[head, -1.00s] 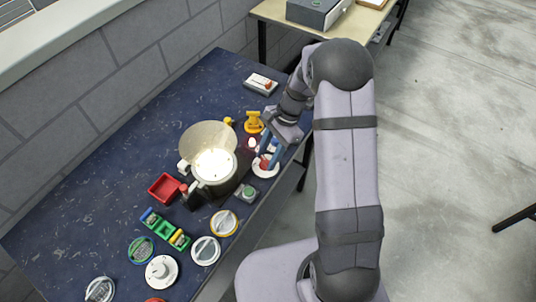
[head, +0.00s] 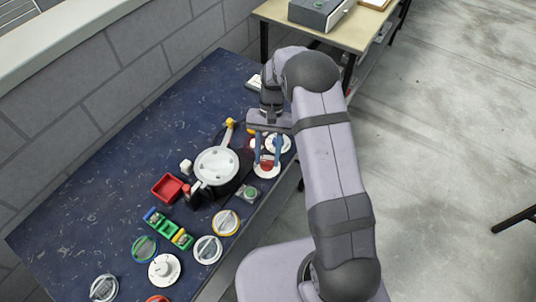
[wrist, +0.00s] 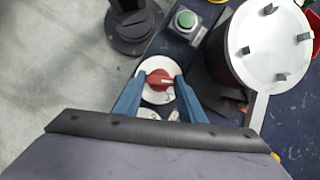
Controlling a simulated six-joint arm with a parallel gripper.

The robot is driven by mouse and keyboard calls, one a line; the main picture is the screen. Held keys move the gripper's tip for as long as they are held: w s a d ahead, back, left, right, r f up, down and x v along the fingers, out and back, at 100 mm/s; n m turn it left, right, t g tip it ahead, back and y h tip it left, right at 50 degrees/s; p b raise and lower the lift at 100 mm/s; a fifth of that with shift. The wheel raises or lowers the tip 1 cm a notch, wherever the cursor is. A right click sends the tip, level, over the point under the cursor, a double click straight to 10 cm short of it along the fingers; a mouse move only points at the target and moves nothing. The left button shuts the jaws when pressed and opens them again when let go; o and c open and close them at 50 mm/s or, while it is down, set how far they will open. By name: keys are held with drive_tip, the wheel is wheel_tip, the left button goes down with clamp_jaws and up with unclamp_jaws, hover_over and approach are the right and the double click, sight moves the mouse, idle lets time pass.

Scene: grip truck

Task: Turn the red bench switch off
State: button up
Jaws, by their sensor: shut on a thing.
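The red bench switch is a red knob on a round white plate near the bench's right edge in the head view (head: 267,167). In the wrist view its red knob (wrist: 158,80) shows clearly, with a pale mark toward the right. My gripper (head: 267,160) points down over it, with one blue finger on each side. In the wrist view my gripper (wrist: 161,78) is shut on the red knob, its fingertips at the knob's two ends. The plate's lettering is too small to read.
A green button on a grey box (head: 250,193) is just in front. Another white dial (head: 279,143) lies just behind. Several dials and a red tray (head: 167,187) are further left.

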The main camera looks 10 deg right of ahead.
drive_tip(key=shift+w+n+h, duration=0.1)
drive_tip(key=shift+n+h, duration=0.2)
drive_tip(key=shift+n, duration=0.3)
drive_tip(key=o, duration=1)
drive_tip(key=shift+o, duration=0.2)
drive_tip(key=shift+r, duration=0.1)
drive_tip(key=b+v, duration=0.2)
drive_tip(key=v, duration=0.5)
